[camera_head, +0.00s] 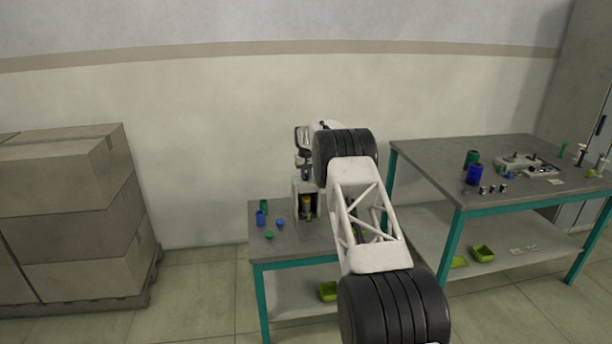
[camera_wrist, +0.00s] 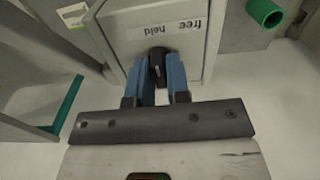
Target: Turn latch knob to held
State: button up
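The latch knob (camera_wrist: 158,58) is dark, with a small pale mark, on the front of a light grey housing (camera_wrist: 120,28). A label (camera_wrist: 168,29) above it reads "free" and "held", upside down in the wrist view. My gripper (camera_wrist: 160,72) has its two blue fingers on either side of the knob, close against it, and appears shut on it. The fingers partly hide the knob, so I cannot tell which word its mark points to. In the head view the housing (camera_head: 297,204) stands on the low table, with my gripper (camera_head: 306,174) at its top.
Blue and green parts (camera_head: 262,218) lie left of the housing on the low table (camera_head: 285,248). A taller table (camera_head: 430,155) with bobbins and a fixture stands at the right. Stacked boxes (camera_head: 70,210) are at the left. A green tube (camera_wrist: 264,13) shows in the wrist view.

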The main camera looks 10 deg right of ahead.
jog(key=o, duration=0.3)
jog(key=shift+o, duration=0.2)
jog(key=shift+r, duration=0.1)
jog(key=shift+r, duration=3.8)
jog(key=shift+r, duration=0.1)
